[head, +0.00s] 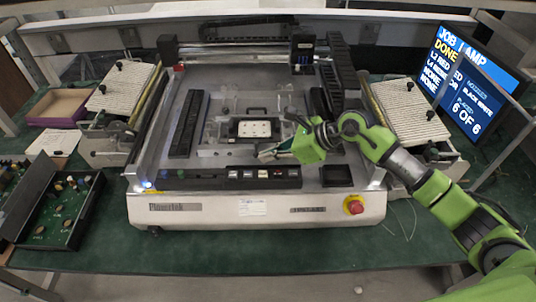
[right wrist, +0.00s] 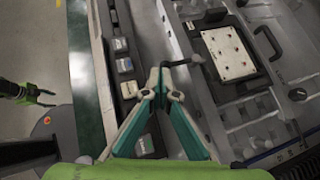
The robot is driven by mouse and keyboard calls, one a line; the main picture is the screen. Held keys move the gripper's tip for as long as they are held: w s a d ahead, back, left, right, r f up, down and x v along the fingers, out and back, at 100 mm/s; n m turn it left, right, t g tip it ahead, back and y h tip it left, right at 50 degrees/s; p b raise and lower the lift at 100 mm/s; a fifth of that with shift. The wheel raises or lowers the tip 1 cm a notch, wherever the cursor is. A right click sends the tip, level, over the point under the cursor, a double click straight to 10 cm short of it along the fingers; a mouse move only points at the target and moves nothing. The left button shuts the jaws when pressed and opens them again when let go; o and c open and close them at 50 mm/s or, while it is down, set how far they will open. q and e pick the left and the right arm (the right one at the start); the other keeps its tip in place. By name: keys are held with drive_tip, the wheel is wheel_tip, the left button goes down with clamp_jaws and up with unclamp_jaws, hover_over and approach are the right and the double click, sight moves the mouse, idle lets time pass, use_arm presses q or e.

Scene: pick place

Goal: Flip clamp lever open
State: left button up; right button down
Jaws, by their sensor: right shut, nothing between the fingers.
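My right gripper (head: 262,155) is over the front middle of the machine bed, and its closed fingertips (right wrist: 160,68) show empty in the right wrist view. A small lever with a dark knob (right wrist: 196,59) lies just right of the fingertips; whether they touch it cannot be told. A white board (head: 254,129) with several dark spots sits in a black frame, also seen in the right wrist view (right wrist: 230,53). A curved black handle (right wrist: 268,41) stands beside the frame. My left gripper (right wrist: 40,97) shows at the left of the right wrist view, its fingers apart, away from the machine.
A row of buttons (head: 263,174) runs along the machine's front, with a red emergency stop (head: 354,206) at right. A green circuit board (head: 62,210) lies in a dark case at left. A purple box (head: 60,107) and a screen (head: 466,100) flank the machine.

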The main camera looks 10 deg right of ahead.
drive_tip(key=v, duration=1)
drive_tip(key=shift+s+d+r, duration=0.2)
drive_tip(key=shift+d, duration=0.05)
drive_tip(key=shift+d+f+b, duration=0.1)
drive_tip(key=shift+f+b, duration=0.15)
drive_tip(key=shift+b, duration=0.1)
drive_tip(key=d+y+b, duration=0.1)
drive_tip(key=b, duration=0.2)
drive_tip(key=d+f+n+y+b, duration=0.1)
drive_tip(key=d+b, duration=0.3)
drive_tip(key=b, duration=0.1)
drive_tip(key=shift+w+d+f+n+y+b, duration=0.1)
drive_tip(key=shift+w+f+n+y+b, duration=0.1)
drive_tip(key=shift+w+n+y+b, duration=0.15)
